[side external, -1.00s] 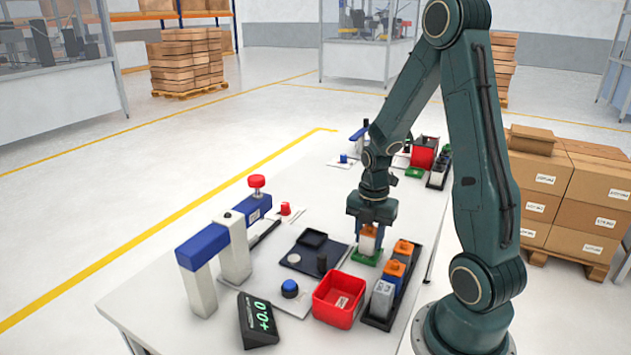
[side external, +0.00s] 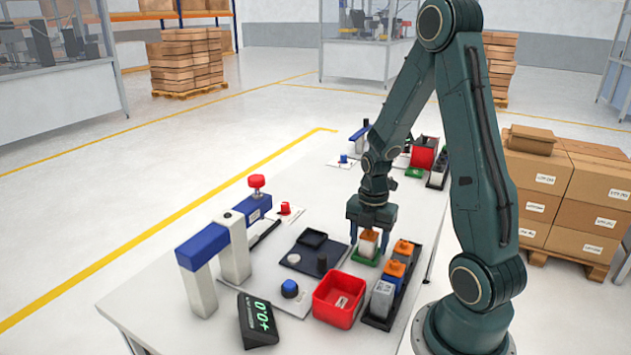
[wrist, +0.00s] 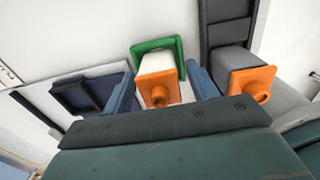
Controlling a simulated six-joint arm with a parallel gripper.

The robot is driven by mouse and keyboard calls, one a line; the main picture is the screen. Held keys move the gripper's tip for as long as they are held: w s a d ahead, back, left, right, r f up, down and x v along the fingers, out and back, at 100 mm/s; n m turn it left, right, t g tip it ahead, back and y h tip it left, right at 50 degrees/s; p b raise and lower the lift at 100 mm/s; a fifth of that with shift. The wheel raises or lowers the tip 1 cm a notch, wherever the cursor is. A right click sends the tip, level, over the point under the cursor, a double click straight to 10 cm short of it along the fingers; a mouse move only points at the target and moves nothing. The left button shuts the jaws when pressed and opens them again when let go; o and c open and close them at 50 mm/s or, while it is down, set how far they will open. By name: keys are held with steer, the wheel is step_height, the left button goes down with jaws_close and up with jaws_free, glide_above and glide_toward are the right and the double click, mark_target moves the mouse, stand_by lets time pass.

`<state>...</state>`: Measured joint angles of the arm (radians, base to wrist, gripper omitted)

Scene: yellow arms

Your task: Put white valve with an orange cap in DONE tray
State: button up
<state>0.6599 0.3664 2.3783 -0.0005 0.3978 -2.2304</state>
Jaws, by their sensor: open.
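The white valve with an orange cap (side external: 368,247) stands upright in the small green tray (side external: 361,262). In the wrist view its white body (wrist: 157,64) and orange cap (wrist: 160,92) are inside the green rim (wrist: 141,47). I cannot read any DONE label on this tray. My gripper (side external: 370,239) is above the tray, pointing down, with a finger on each side of the valve. In the wrist view the fingers (wrist: 161,84) are spread, with gaps between them and the valve.
A black rack (side external: 373,321) to the right holds several parts, some orange-capped. A red bin (side external: 334,318), a dark plate (side external: 308,262) with a black dish, a blue button (side external: 290,288) and a digital display (side external: 258,320) are nearby.

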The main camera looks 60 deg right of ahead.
mark_target(367, 236)
steer(key=shift+r, duration=0.15)
steer(key=shift+r, duration=6)
steer(key=shift+a+r, duration=0.1)
steer(key=s+a+r+m+t, duration=0.2)
steer(key=a+r+m, duration=0.3)
steer(key=a+m, duration=0.4)
steer(key=s+a+r+m+t, duration=0.3)
steer(key=s+a+r+m, duration=0.1)
steer(key=a+m, duration=0.5)
steer(key=shift+s+a+r+t, duration=0.2)
steer(key=shift+a+r+t, duration=0.1)
steer(key=shift+r, duration=0.45)
